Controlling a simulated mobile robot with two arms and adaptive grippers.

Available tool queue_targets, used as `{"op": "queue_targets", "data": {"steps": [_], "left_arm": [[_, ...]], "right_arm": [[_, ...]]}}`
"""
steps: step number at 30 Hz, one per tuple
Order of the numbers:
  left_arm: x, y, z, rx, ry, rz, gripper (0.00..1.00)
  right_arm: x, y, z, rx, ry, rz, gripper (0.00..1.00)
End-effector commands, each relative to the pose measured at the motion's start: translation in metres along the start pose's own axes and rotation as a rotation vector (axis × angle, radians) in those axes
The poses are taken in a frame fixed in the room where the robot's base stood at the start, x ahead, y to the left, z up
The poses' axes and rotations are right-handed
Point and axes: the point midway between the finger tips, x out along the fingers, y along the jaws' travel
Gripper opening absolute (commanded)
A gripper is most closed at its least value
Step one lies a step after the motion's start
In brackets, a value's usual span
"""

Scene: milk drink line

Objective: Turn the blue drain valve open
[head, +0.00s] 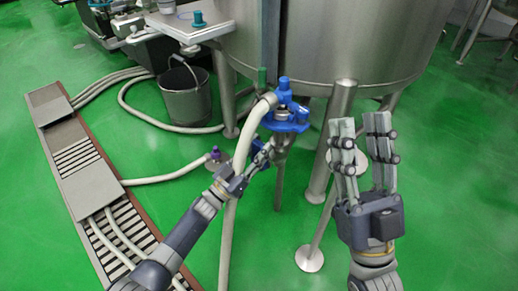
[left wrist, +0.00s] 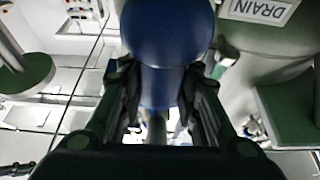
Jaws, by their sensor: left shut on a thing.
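The blue drain valve (head: 287,122) sits under the steel tank, with a pale hose running down beside it. My left gripper (head: 268,148) reaches up to its lower side. In the left wrist view, the fingers of my left gripper (left wrist: 163,80) press on both sides of a thick blue part of the valve (left wrist: 165,35). A white label reading DRAIN (left wrist: 260,8) shows upside down at the top right there. My right gripper (head: 362,135) is open and empty, right of the valve, with its fingers pointing up and apart.
The steel tank (head: 335,45) stands above on metal legs (head: 332,135). A metal bucket (head: 186,95) stands at the left. A floor drain channel (head: 85,165) with several hoses runs along the left. Green floor is free at the right.

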Motion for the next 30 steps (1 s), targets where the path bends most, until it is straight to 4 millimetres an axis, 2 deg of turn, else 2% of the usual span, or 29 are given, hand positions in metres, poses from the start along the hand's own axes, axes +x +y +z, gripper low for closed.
{"op": "queue_targets", "data": {"steps": [1, 2, 4, 5, 17, 20, 30], "left_arm": [[-0.001, -0.002, 0.000, -0.011, 0.000, -0.007, 0.00], [-0.001, -0.002, 0.000, -0.011, 0.000, -0.007, 0.33], [-0.001, -0.002, 0.000, -0.010, 0.000, -0.006, 0.49], [-0.001, -0.002, 0.000, -0.009, 0.000, -0.006, 0.52], [-0.006, -0.001, 0.000, -0.004, -0.001, -0.003, 0.52], [-0.019, -0.001, 0.001, -0.004, -0.003, -0.004, 0.52], [-0.090, -0.001, 0.001, -0.006, -0.003, -0.005, 0.52]], "right_arm": [[0.000, 0.000, 0.000, 0.000, 0.000, 0.000, 0.36], [0.000, 0.000, 0.000, 0.000, 0.000, 0.000, 0.36], [0.000, 0.000, 0.000, 0.000, 0.000, 0.000, 0.36], [0.000, 0.000, 0.000, 0.000, 0.000, 0.000, 0.36], [0.000, 0.000, -0.001, 0.000, 0.003, 0.000, 0.36], [0.000, 0.000, -0.001, 0.000, 0.003, 0.000, 0.36], [0.000, 0.000, -0.001, 0.000, 0.002, 0.000, 0.36]]}}
